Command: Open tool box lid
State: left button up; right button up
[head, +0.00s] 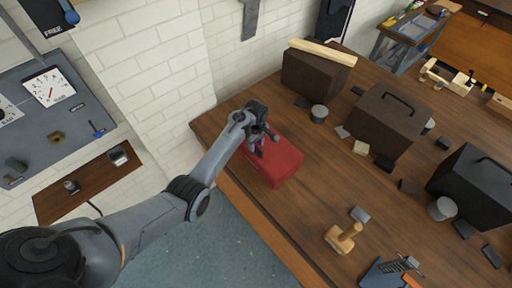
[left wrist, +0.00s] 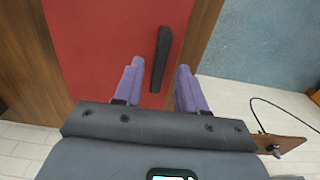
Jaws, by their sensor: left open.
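The red tool box (head: 283,165) sits near the left edge of the wooden workbench, and its lid looks closed. My left gripper (head: 263,145) is over the box and hides part of its top. In the left wrist view the red lid (left wrist: 100,40) fills much of the upper middle, with a dark bar-like handle (left wrist: 164,45) on it. The two fingers of my left gripper (left wrist: 160,67) are apart, and the handle's near end lies between them in the picture. I cannot tell whether they touch it. My right gripper is not in view.
Several dark cases (head: 385,120) stand farther along the workbench (head: 320,205). A wooden mallet (head: 342,238), grey cans (head: 318,112) and small blocks lie around. A white brick wall (head: 175,60) is behind the box. The bench just right of the box is clear.

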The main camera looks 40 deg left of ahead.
pick_arm(q)
jog(key=shift+f, duration=1.45)
jog(key=shift+c, duration=0.4)
grip_shut()
